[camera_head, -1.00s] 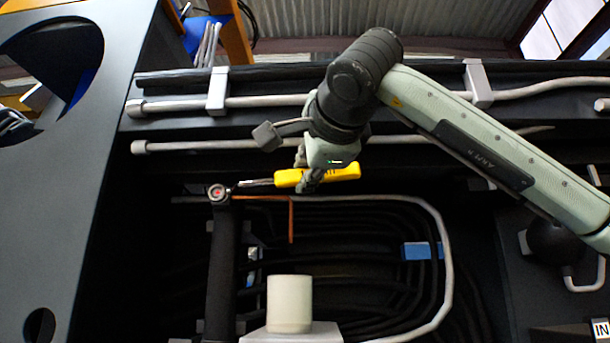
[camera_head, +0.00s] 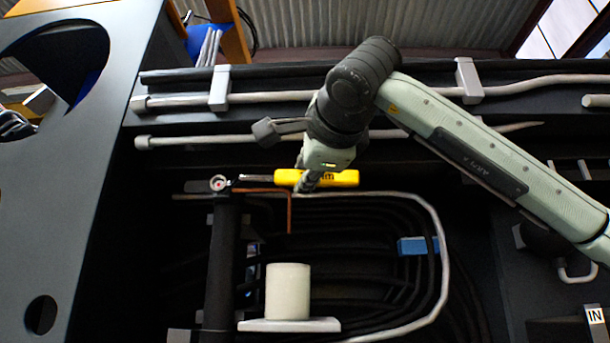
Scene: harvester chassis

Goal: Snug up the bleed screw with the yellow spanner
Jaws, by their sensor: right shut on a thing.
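The yellow spanner (camera_head: 340,178) lies nearly level in the picture, its grey steel end pointing left. My right gripper (camera_head: 308,182) comes down from above and is shut on the yellow handle. The bleed screw (camera_head: 219,184), a small round light fitting with a red mark, sits on top of a black upright hose. The spanner's tip is just right of the screw; I cannot tell whether it touches or grips it. My left gripper is not in view.
Grey pipes (camera_head: 400,92) run across above, held by brackets (camera_head: 219,88). A copper-coloured pipe (camera_head: 290,212) bends down below the spanner. A curved grey pipe (camera_head: 446,262) surrounds black hoses with a blue clip (camera_head: 415,246). A white cylinder (camera_head: 288,290) stands below.

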